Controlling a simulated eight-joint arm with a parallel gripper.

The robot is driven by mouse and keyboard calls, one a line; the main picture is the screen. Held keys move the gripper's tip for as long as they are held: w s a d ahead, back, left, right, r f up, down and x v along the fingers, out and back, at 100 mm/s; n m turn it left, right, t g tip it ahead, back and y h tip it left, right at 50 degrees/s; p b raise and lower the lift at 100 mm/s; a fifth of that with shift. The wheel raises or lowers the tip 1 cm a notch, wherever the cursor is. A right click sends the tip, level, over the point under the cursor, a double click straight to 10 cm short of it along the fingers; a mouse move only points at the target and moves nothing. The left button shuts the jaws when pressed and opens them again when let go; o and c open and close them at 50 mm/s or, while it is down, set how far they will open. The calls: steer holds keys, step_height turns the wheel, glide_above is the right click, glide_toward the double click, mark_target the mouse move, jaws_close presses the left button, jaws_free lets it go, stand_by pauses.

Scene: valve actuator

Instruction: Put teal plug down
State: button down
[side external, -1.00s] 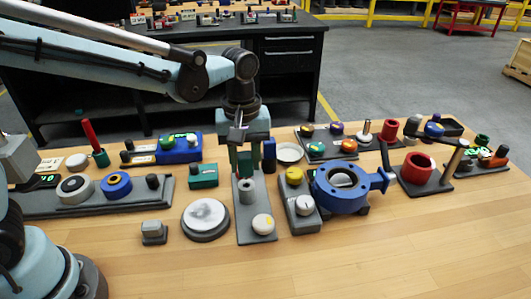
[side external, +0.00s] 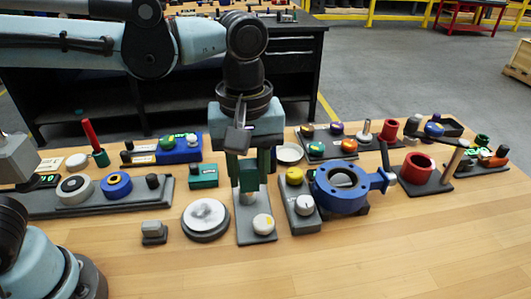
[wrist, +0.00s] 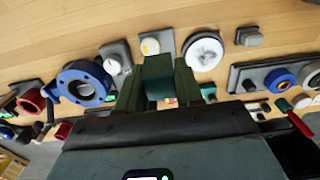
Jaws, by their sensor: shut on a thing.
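My gripper (side external: 249,182) is shut on the teal plug (side external: 249,177), a dark teal block between its two green fingers. In the wrist view the teal plug (wrist: 158,76) fills the space between the fingers. It is held upright above the narrow grey plate (side external: 256,233). A grey post on that plate is mostly hidden behind or under the plug; I cannot tell whether they touch. A round cream knob (side external: 263,224) sits at the plate's near end.
A round silver disc (side external: 205,217) and a teal box (side external: 203,176) stand to the left. A grey block with yellow and white knobs (side external: 299,200) and a blue valve body (side external: 341,190) stand close on the right. The table's front is clear.

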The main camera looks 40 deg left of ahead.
steer(key=shift+a, duration=0.1)
steer(key=w+a+m, duration=0.3)
steer(key=a+m, duration=0.6)
steer(key=a, duration=0.9)
steer(key=s+d+n, duration=0.1)
steer(key=d+n, duration=0.1)
steer(key=d, duration=0.3)
steer(key=d+n, duration=0.3)
steer(key=d, duration=0.3)
steer(key=s+d+n, duration=0.1)
steer(key=d+n, duration=0.2)
steer(key=d, duration=0.3)
steer(key=shift+s+d, duration=0.15)
steer(key=shift+s, duration=0.15)
steer(key=shift+s+d+n, duration=0.2)
steer(key=shift+d+n, duration=0.25)
steer(key=shift+n, duration=0.05)
